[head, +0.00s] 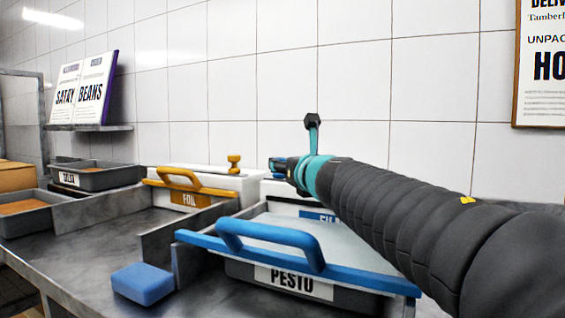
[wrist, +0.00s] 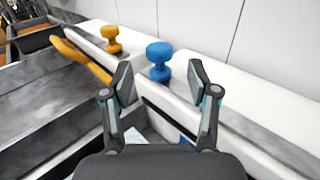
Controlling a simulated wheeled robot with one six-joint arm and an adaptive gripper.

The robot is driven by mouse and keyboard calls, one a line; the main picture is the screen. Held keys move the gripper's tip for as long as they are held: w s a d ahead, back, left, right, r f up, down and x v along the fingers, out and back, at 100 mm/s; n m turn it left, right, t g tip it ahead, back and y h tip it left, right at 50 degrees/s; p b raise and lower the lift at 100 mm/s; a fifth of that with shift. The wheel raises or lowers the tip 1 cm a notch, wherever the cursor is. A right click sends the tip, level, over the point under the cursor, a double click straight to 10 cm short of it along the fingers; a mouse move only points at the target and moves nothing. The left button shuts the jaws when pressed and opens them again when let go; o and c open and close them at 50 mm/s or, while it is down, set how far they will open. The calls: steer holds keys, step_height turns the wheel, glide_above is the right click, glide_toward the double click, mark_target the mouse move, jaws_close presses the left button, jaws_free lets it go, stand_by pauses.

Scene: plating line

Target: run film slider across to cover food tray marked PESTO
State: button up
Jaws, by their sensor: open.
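The PESTO tray (head: 340,299) is dark grey with a white label on its front. The film slider (head: 270,237), a blue bar with a raised blue handle, lies across the tray's front edge. A pale sheet (head: 345,244) spans the tray top behind the bar, back to a white box with a partly hidden blue label. My gripper (head: 283,172) is at the back over that box, clear of the slider. In the wrist view my gripper (wrist: 160,80) is open, with a blue knob (wrist: 159,60) showing between its fingers. Whether they touch is unclear.
A yellow FOIL slider (head: 185,185) and a yellow knob (head: 234,164) are to the left, past a metal divider. A blue sponge (head: 142,284) lies on the counter at front left. More trays stand far left. A tiled wall closes the back.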

steer(key=v, duration=0.5)
steer(key=shift+s, duration=0.15)
